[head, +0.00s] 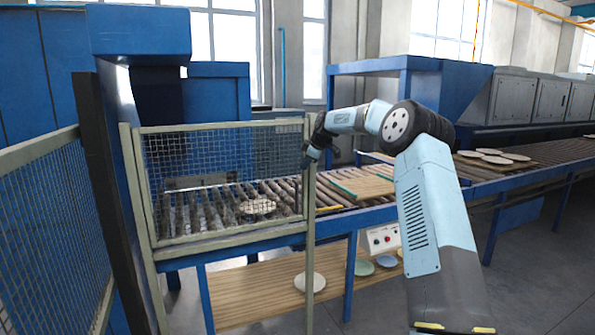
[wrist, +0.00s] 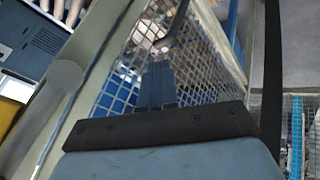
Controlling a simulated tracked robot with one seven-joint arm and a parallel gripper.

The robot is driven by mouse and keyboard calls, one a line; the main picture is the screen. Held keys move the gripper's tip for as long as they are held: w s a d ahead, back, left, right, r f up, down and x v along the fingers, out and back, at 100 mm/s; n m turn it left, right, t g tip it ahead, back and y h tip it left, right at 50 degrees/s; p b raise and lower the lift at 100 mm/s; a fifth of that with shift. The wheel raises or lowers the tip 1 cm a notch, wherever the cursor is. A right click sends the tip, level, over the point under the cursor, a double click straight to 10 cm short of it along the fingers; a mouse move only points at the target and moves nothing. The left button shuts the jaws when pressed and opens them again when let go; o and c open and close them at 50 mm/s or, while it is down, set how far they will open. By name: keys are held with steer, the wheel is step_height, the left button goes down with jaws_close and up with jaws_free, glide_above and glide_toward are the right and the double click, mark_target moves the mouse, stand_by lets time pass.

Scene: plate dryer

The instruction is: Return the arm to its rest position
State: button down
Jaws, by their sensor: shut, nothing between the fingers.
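My arm reaches from the right of the head view to the left, bent at the elbow. My gripper (head: 312,154) hangs beside the upper right corner of the mesh gate (head: 309,225). In the wrist view the blue fingers of my gripper (wrist: 158,72) are together with nothing between them. The gate's mesh and pale frame are close behind them there; I cannot tell whether they touch.
A white plate (head: 257,206) lies on the rollers behind the mesh. A wooden board (head: 365,185) rests on the conveyor right of the gate. Several plates lie on the low wooden shelf (head: 250,290), and more on the conveyor at right.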

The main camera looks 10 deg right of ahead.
steer(key=s+a+r+m+h, duration=0.1)
steer(key=s+a+r, duration=0.1)
steer(key=s+r, duration=0.45)
steer(key=s+a+r+m+h, duration=0.15)
steer(key=s+r, duration=0.25)
steer(key=s, duration=0.5)
steer(key=s+a+r+m+h, duration=0.1)
steer(key=s+r+m, duration=0.1)
steer(key=s, duration=0.7)
steer(key=s+a+r+m, duration=0.1)
steer(key=s+r+m, duration=0.1)
steer(key=s, duration=0.8)
steer(key=s+d+f+m, duration=0.1)
steer(key=s+f+m, duration=0.1)
steer(key=s, duration=0.9)
steer(key=s+d+f+m, duration=0.2)
steer(key=s+f, duration=0.3)
steer(key=s, duration=0.5)
steer(key=s+d+f+m, duration=0.2)
steer(key=s+f+m, duration=0.1)
steer(key=s, duration=0.8)
steer(key=shift+s+f+m+g, duration=0.2)
steer(key=shift+s+m+g, duration=0.1)
steer(key=shift+m, duration=0.35)
steer(key=shift+a, duration=0.1)
